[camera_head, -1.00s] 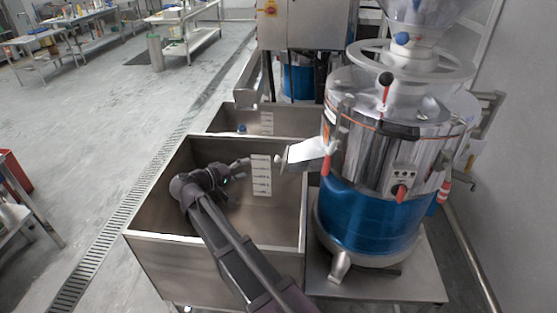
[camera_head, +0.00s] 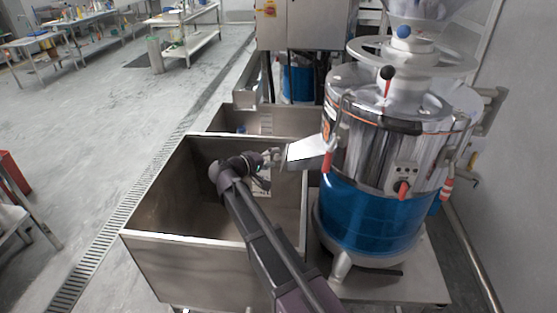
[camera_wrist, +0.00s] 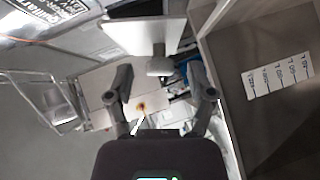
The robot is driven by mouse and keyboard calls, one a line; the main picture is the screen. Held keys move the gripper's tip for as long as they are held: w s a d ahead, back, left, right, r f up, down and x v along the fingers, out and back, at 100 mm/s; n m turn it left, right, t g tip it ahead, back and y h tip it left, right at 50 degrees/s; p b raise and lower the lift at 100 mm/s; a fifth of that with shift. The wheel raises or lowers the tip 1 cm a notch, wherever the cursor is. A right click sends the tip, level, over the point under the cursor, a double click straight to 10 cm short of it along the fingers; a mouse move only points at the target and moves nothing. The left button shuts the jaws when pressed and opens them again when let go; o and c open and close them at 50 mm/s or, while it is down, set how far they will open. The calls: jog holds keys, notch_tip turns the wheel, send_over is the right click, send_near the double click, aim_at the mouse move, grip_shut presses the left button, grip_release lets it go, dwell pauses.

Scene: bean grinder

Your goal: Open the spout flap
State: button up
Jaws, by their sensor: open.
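The bean grinder (camera_head: 375,150) is a steel drum with a blue lower band. Its spout sticks out to the left, with a pale metal flap (camera_head: 308,149) at its outer end. In the wrist view the flap (camera_wrist: 140,34) is at the top, with a round grey knob (camera_wrist: 159,64) projecting from it. My gripper (camera_head: 272,157) is just left of the flap. In the wrist view my gripper (camera_wrist: 162,85) is open, its fingers on either side below the knob. I cannot tell whether either finger touches the knob.
A deep steel bin (camera_head: 165,200) stands under my gripper, left of the grinder; a white scale label (camera_wrist: 278,75) is on its inner wall. A second bin (camera_head: 285,122) is behind it. Open floor (camera_head: 90,130) lies to the left.

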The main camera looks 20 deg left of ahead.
jog(key=shift+x, duration=0.9)
